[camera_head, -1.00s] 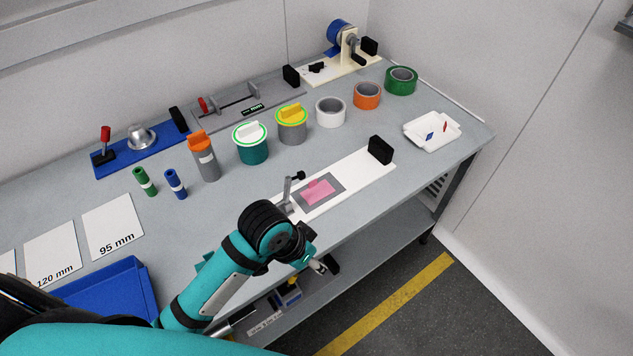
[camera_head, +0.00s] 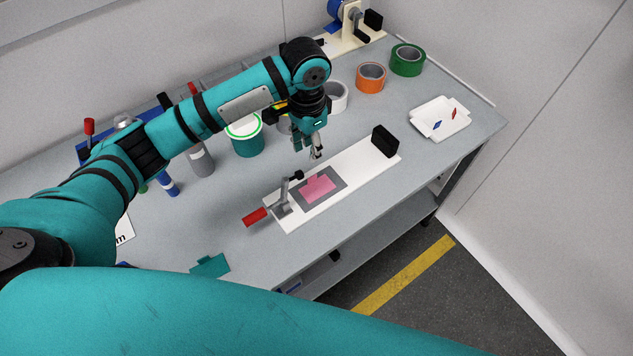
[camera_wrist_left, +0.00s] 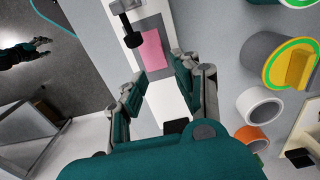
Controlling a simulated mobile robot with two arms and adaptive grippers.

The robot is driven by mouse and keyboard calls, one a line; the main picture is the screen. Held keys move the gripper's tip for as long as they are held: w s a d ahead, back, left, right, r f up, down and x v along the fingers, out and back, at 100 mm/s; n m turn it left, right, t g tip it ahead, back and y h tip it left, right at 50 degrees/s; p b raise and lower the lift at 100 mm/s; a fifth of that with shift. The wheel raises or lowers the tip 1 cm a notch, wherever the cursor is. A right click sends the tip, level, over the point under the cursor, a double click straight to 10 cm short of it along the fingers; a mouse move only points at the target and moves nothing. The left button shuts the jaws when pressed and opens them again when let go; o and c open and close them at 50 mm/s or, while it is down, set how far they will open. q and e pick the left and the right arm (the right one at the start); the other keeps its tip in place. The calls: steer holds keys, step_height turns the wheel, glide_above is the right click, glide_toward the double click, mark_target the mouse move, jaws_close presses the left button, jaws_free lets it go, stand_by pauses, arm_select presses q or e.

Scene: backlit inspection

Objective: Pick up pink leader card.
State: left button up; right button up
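The pink leader card (camera_head: 318,187) lies flat on a grey pad on the white fixture board (camera_head: 352,177). It also shows in the left wrist view (camera_wrist_left: 153,50), beyond and between my fingers. A small clamp with a red handle (camera_head: 255,216) stands at the card's left end. My left gripper (camera_head: 316,154) hangs above the table, just behind the board and above the card's far side. In the left wrist view its two fingers (camera_wrist_left: 159,82) are spread apart with nothing between them. My right gripper is not seen in either view.
A black block (camera_head: 384,141) stands at the board's right end. Tape rolls in orange (camera_head: 371,78) and green (camera_head: 407,60) stand behind it. A teal piece (camera_head: 210,266) lies near the front edge.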

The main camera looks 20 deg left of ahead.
arm_select(q)
glide_above(310, 178)
step_height(310, 178, down, 7)
steer(key=shift+s+r+p, duration=0.1)
steer(key=shift+r+p, duration=0.05)
steer(key=shift+p, duration=0.3)
steer(key=shift+f, duration=0.55)
step_height(310, 178, down, 4)
steer(key=shift+f+p, duration=0.1)
steer(key=shift+p, duration=0.6)
steer(key=shift+f, duration=0.5)
jaws_close()
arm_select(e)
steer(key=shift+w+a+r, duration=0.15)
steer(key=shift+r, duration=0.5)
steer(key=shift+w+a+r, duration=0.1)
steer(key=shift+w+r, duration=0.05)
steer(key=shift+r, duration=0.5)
